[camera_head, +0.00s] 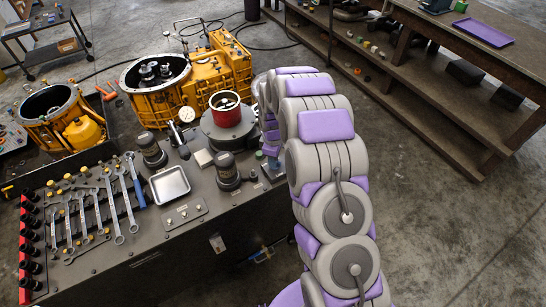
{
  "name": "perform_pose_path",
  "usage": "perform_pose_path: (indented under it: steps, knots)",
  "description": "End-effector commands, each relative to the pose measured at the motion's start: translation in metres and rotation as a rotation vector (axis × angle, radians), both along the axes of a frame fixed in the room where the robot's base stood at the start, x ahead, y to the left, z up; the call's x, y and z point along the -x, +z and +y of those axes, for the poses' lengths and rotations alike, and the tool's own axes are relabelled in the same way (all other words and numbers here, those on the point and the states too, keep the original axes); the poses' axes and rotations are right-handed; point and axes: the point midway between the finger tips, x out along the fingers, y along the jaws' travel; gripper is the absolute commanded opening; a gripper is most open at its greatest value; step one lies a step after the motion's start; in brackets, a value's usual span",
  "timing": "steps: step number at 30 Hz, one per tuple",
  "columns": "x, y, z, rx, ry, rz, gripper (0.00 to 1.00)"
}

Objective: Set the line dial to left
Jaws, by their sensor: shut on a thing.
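My gripper (271,152) is at the right end of the dark workbench, pointing down, partly hidden behind my grey and purple arm. It is shut on a small blue-grey knob (274,164), which seems to be the line dial, on a small plate near the bench's right edge. The fingertips are small and partly covered, so the dial's pointer direction cannot be read.
A red-rimmed cup on a dark round base (229,124) stands just left of my gripper. Dark cylinders (227,169), a metal tray (170,185) and wrenches (117,205) lie further left. Yellow transmission housings (215,75) stand behind. Open floor (440,220) is at right.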

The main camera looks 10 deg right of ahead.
Motion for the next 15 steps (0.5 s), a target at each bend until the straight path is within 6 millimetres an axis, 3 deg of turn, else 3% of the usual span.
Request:
perform_pose_path:
  steps: [15]
  knots:
    - [0.0001, -0.0006, -0.0008, -0.001, 0.042, 0.001, 0.0]
